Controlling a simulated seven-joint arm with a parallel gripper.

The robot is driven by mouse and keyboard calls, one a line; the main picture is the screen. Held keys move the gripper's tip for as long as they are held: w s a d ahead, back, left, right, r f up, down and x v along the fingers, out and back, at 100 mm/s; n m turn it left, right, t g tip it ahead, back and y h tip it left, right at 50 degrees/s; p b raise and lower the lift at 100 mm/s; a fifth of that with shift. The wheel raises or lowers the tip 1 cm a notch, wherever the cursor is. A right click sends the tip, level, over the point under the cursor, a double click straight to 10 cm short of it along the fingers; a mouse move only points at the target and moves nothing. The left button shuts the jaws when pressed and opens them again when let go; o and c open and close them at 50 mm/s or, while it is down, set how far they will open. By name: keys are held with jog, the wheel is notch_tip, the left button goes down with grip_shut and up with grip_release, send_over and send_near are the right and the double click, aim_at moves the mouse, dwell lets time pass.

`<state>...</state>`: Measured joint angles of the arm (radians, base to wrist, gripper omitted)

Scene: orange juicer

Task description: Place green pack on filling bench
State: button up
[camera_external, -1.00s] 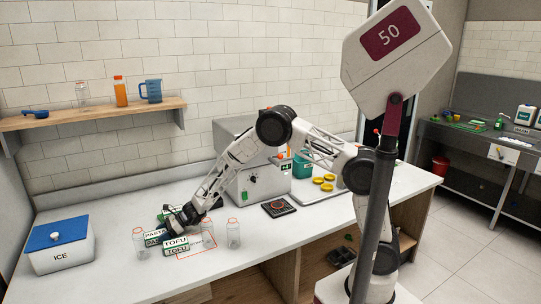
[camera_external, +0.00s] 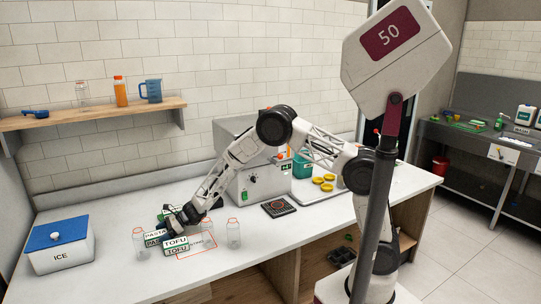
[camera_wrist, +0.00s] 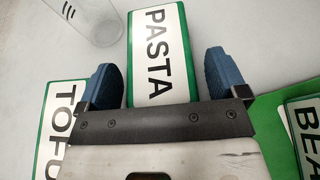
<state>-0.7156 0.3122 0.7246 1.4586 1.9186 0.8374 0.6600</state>
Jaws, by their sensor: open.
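Several green-and-white packs stand close together at the left of the white counter. The PASTA pack (camera_wrist: 158,50) lies between my two blue fingers in the wrist view, and its label also shows in the external view (camera_external: 153,235). The TOFU pack (camera_external: 176,243) is beside it and shows at the left of the wrist view (camera_wrist: 58,125). A pack with a label starting "BEA" (camera_wrist: 308,130) is at the right. My gripper (camera_wrist: 160,65) is open, with a finger on each side of the PASTA pack. I cannot tell whether they touch it. In the external view my gripper (camera_external: 178,220) partly hides the packs.
Clear bottles stand close by, one left (camera_external: 139,246) and one right (camera_external: 233,234) of the packs. A red-outlined area (camera_external: 212,247) marks the counter. A blue-lidded ice box (camera_external: 60,250) is at left, and a grey machine (camera_external: 238,188) stands behind. The front counter is clear.

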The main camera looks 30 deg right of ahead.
aim_at(157, 234)
jog(key=v, duration=1.2)
jog(key=shift+f, duration=0.1)
jog(key=shift+o, duration=0.4)
jog(key=shift+a, duration=0.1)
jog(key=shift+s+a+h, duration=0.15)
jog(key=shift+a+h, duration=0.15)
jog(key=shift+a, duration=0.3)
jog(key=a+h, duration=0.1)
jog(key=a, duration=0.1)
jog(key=a+h, duration=0.1)
jog(key=a, duration=0.1)
jog(key=a+r+h, duration=0.1)
jog(key=a, duration=0.2)
jog(key=shift+a+h, duration=0.1)
jog(key=shift+h, duration=0.3)
jog(key=shift+x, duration=1.3)
